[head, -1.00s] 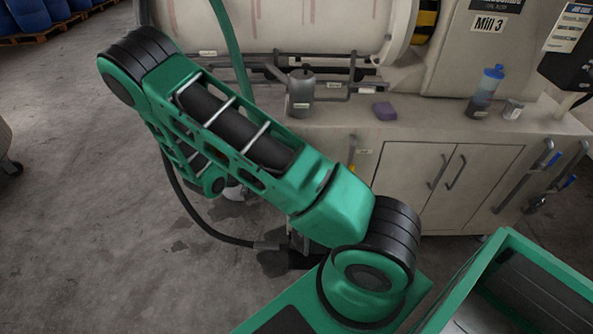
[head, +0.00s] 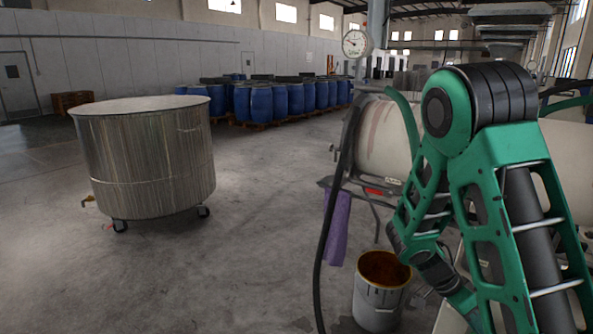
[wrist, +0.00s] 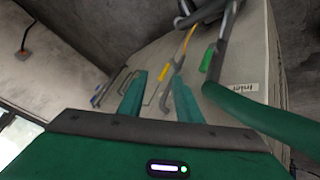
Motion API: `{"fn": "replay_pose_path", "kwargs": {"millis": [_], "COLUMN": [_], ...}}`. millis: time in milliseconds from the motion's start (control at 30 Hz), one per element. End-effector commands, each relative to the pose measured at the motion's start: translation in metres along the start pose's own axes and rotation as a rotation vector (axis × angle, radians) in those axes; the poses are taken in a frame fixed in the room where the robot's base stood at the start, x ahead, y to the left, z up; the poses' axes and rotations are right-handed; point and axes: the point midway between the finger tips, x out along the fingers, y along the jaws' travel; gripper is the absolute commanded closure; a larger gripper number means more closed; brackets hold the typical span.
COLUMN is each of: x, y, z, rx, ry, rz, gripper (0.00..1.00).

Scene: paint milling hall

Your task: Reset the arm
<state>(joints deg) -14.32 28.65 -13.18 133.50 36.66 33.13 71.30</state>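My green arm (head: 500,190) fills the right side of the head view, with its elbow raised high and the forearm folding down beside the mill. My gripper (wrist: 158,76) shows in the wrist view as two green fingers set apart, with nothing between them. It is open and points toward a pale cabinet front with handles, hoses and a label. I cannot make out the fingers in the head view.
A steel tank (head: 150,160) on casters stands at left. An open bucket (head: 381,290) with orange-brown contents, a purple cloth (head: 336,228) and a dark hose (head: 331,230) are near the arm. Blue drums (head: 290,98) stand behind. The middle floor is clear.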

Motion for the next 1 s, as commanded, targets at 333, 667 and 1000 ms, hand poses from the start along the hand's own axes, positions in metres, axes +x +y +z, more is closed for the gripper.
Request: {"fn": "replay_pose_path", "kwargs": {"millis": [333,667,1000], "x": [-0.037,-0.071,-0.101], "y": [0.07,0.139,0.206], "z": [-0.022,-0.028,-0.021], "rx": [-0.246,-0.511,-0.786], "ry": [-0.26,-0.416,-0.447], "rz": [-0.09,-0.284,-0.535], "gripper": [0.69,0.69,0.69]}}
